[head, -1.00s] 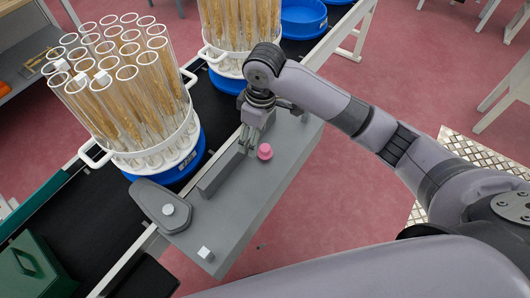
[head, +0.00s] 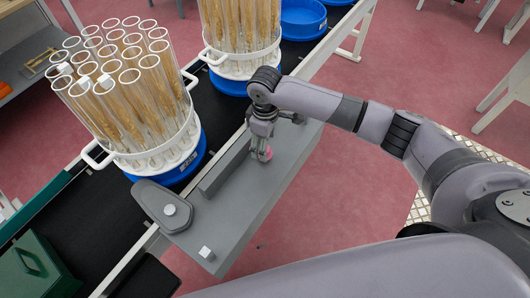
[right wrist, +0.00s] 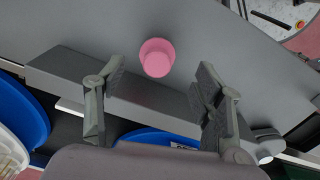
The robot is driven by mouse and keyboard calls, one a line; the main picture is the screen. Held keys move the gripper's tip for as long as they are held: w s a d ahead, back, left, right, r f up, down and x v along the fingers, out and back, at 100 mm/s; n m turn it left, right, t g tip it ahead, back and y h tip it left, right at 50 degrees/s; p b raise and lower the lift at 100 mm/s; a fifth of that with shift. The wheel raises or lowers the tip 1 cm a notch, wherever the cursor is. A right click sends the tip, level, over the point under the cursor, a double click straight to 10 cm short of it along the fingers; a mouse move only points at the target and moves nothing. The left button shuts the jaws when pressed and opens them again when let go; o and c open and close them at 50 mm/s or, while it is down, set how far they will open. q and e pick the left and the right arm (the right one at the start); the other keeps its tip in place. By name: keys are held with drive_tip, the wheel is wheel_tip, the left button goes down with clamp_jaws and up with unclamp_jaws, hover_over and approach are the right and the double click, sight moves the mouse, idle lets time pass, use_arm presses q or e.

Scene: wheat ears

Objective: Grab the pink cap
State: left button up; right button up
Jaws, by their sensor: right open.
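The pink cap (right wrist: 157,57) stands on a grey shelf (head: 238,228). In the right wrist view it lies just beyond the fingertips, in line with the gap between them. In the head view a bit of the pink cap (head: 267,153) shows by the fingers, which partly hide it. My right gripper (head: 262,156) points down over the shelf. In the right wrist view my right gripper (right wrist: 160,78) is open, with its fingers apart and nothing between them. My left gripper is not in view.
A raised grey bar (head: 222,167) runs along the shelf beside the cap. Racks of glass tubes with wheat ears (head: 140,95) stand in blue bases on the black conveyor.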

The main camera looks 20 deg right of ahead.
drive_tip(key=shift+w+d+f+p, duration=0.1)
drive_tip(key=shift+f+p, duration=0.15)
drive_tip(key=shift+f, duration=1.15)
drive_tip(key=shift+w+f+p, duration=0.1)
drive_tip(key=shift+f+p, duration=0.15)
drive_tip(key=shift+f, duration=1.1)
drive_tip(key=c, duration=0.9)
drive_tip(key=shift+r, duration=0.1)
